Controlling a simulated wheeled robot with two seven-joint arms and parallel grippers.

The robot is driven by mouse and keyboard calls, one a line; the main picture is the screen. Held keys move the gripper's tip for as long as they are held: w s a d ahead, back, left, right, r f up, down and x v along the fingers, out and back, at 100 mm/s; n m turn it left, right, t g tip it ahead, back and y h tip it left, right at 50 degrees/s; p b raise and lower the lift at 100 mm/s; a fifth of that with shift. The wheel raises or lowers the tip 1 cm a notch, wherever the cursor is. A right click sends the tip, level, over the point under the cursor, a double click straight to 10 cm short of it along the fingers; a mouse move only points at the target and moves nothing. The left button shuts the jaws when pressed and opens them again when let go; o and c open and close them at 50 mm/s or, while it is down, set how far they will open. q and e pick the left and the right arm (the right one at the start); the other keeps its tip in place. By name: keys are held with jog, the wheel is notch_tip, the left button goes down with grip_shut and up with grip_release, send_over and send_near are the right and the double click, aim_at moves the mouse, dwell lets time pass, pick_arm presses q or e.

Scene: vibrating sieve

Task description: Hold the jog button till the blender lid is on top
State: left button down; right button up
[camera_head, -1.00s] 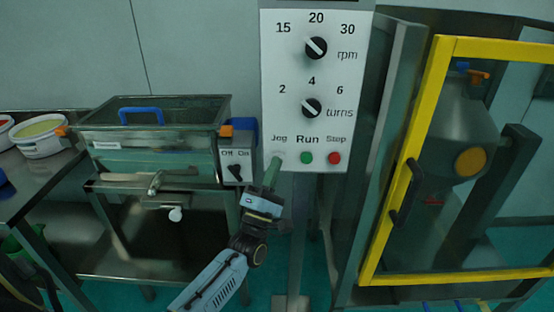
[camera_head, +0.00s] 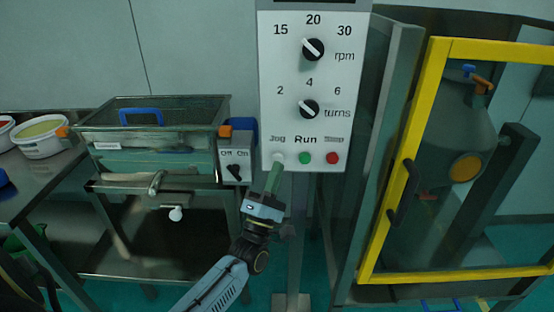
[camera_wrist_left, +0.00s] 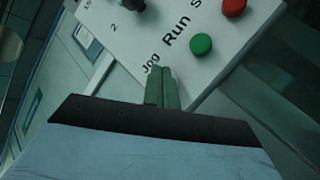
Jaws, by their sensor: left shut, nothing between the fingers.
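The white control panel (camera_head: 310,75) stands upright in the middle. Its Jog label shows in the head view, and the jog button (camera_head: 278,158) is partly covered by my left gripper (camera_head: 274,169). The green fingers are shut and empty, with tips at the jog button; contact is hard to tell. In the left wrist view the closed fingers (camera_wrist_left: 162,88) end just below the word Jog, hiding the button. The grey blender vessel (camera_head: 445,125) is behind the yellow-framed guard, tilted, with blue and orange fittings (camera_head: 485,88) near its top. I cannot tell which part is the lid.
Green Run (camera_head: 305,158) and red Stop (camera_head: 332,158) buttons sit right beside Jog. A sieve box (camera_head: 150,130) with an Off/On switch (camera_head: 235,170) stands on a metal bench at left. The yellow guard frame (camera_head: 435,110) is at right.

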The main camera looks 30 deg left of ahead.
pick_arm(q)
jog(key=s+d, duration=0.1)
jog(key=s+p, duration=0.1)
jog(key=s, duration=0.1)
jog(key=s+d+p, duration=0.1)
jog(key=shift+s+d, duration=0.15)
jog(key=shift+d, duration=0.15)
dwell(0.6)
